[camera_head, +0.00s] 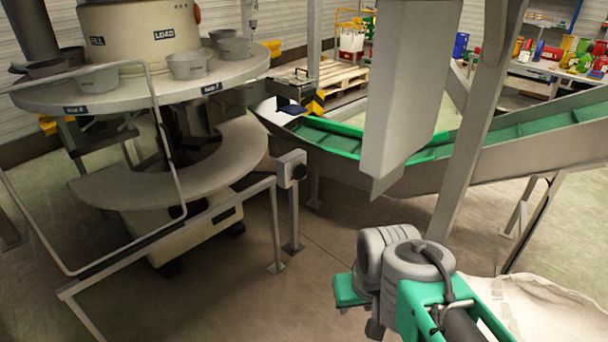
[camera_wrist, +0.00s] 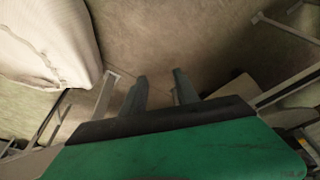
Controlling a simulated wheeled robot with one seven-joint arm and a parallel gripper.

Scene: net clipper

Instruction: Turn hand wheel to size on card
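No hand wheel and no size card can be made out in either view. My gripper (camera_wrist: 160,76) shows in the wrist view with its two dark fingers apart. Nothing is between them, only bare floor beyond. In the head view my green and grey arm is at the lower right, over the floor, and its fingers cannot be made out there.
A round table (camera_head: 225,74) with several grey cups stands at left, behind a bent tube rail (camera_head: 160,232). A green-lined conveyor (camera_head: 475,148) runs across the back. A grey hanging chute (camera_head: 408,90) and slanted post are nearby. A pale sack (camera_head: 550,312) lies lower right.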

